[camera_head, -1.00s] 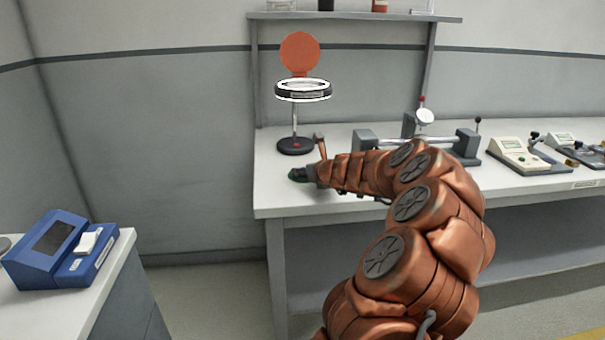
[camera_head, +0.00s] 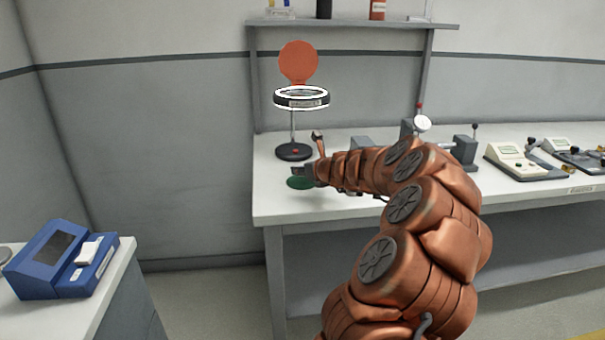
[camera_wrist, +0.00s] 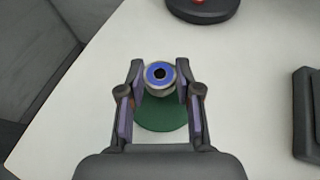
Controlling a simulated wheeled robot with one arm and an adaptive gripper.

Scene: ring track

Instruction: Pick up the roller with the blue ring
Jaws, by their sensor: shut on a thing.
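The roller with the blue ring (camera_wrist: 160,75) shows in the wrist view, its ringed end facing the camera with a dark centre. My gripper (camera_wrist: 160,82) has its two fingers on either side of the roller and is shut on it. A round green pad (camera_wrist: 160,116) lies below the roller on the white bench; whether the roller still touches it I cannot tell. In the head view my arm hides the roller, and the green pad (camera_head: 300,183) shows beside my gripper's end.
A ring-lamp magnifier (camera_head: 301,98) on a dark round base (camera_head: 294,152) stands just behind my gripper. A bench fixture with a dial (camera_head: 422,123) is to the right. A blue device (camera_head: 62,258) sits on the left bench (camera_head: 100,290).

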